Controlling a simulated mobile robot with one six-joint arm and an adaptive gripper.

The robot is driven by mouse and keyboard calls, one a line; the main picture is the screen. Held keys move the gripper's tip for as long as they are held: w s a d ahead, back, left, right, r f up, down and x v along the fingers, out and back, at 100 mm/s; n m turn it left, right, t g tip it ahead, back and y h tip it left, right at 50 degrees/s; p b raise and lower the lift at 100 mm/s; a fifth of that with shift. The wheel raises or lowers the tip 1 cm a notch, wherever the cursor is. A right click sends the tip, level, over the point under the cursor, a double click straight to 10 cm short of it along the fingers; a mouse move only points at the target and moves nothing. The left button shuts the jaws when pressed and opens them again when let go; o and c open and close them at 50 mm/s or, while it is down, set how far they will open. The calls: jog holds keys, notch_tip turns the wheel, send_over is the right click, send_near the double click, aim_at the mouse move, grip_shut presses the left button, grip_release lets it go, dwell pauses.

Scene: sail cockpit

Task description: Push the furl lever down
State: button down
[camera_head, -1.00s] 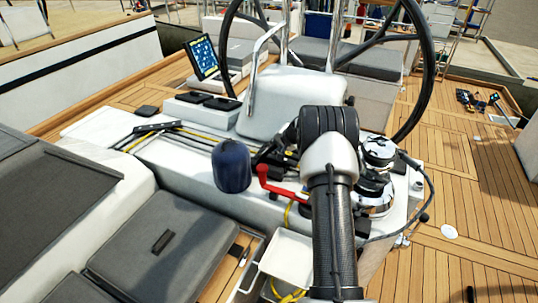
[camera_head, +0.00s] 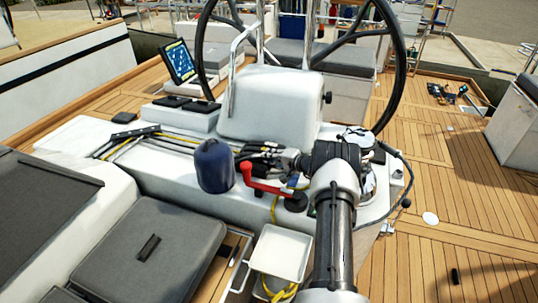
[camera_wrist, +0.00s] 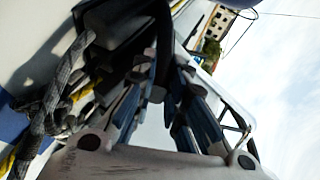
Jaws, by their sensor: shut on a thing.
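My gripper (camera_head: 277,161) reaches left from my wrist into a bank of dark rope clutches (camera_head: 258,150) on the white cockpit console (camera_head: 150,170). In the wrist view my gripper's fingers (camera_wrist: 160,85) are close around a dark lever-like piece (camera_wrist: 158,50). It is shut on this piece; which labelled lever it is cannot be read, and its tip is partly hidden. A red handle (camera_head: 265,188) sticks out just below and in front of the gripper, beside a dark blue cylindrical cover (camera_head: 214,166).
Ropes (camera_head: 180,142) run along the console to the clutches. A chrome winch (camera_head: 368,180) stands right of my wrist, partly hidden. The steering wheel (camera_head: 402,75) and white pedestal (camera_head: 268,103) rise behind. An open white bin (camera_head: 281,252) sits below. The teak deck (camera_head: 450,210) at right is mostly clear.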

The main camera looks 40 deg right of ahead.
dwell(0.4)
jog(key=c, duration=1.6)
grip_release()
jog(key=v, duration=1.2)
jog(key=shift+f, duration=0.1)
